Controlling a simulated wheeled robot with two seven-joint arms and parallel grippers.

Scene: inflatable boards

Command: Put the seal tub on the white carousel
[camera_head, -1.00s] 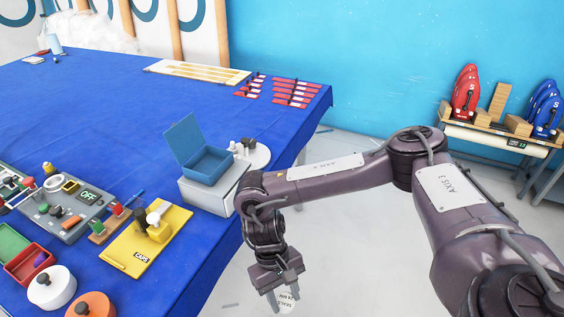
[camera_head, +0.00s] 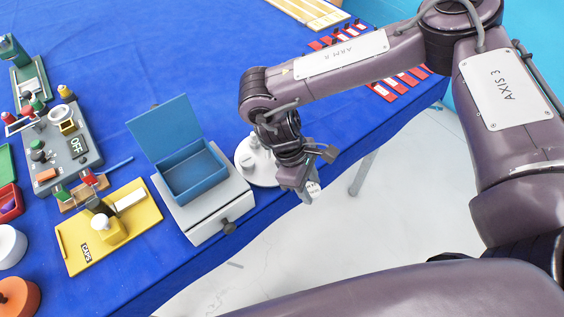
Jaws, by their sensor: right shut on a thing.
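The seal tub (camera_head: 313,190) is a small white container with a printed label, mostly hidden by my right gripper. My right gripper (camera_head: 308,184) is shut on it and holds it past the table's edge, just right of the white carousel. The white carousel (camera_head: 243,165) is a round white disc near the table's edge, beside the grey box. My right wrist covers much of its right side, and a small white knob-like piece shows on it. The tub appears apart from the carousel. My left gripper is out of view.
A blue open-lidded box (camera_head: 196,178) sits on a grey drawer unit (camera_head: 212,213) left of the carousel. A yellow CAPS board (camera_head: 75,251) and a grey OFF panel (camera_head: 85,165) stand farther left. Red labelled strips (camera_head: 392,86) lie behind my arm.

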